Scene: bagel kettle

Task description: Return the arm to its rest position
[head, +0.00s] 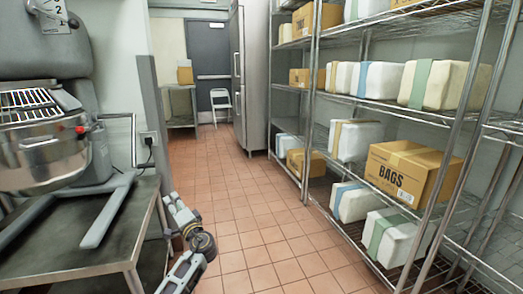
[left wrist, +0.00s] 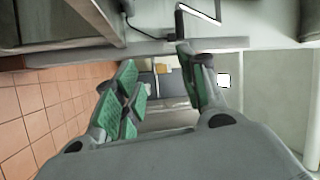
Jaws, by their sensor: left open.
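My left gripper (head: 176,214) shows low in the head view, beside the right edge of the steel table and over the tiled floor. In the left wrist view the left gripper (left wrist: 163,84) has its two green-padded fingers spread apart, with nothing between them. My right gripper is in neither view.
A steel table (head: 75,262) with a large mixer (head: 42,150) stands close on the left. Wire shelving (head: 310,110) with boxes and wrapped packs lines the right. A white folding chair (head: 220,103) and a grey door (head: 207,60) are far back. The tiled aisle (head: 235,195) between is clear.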

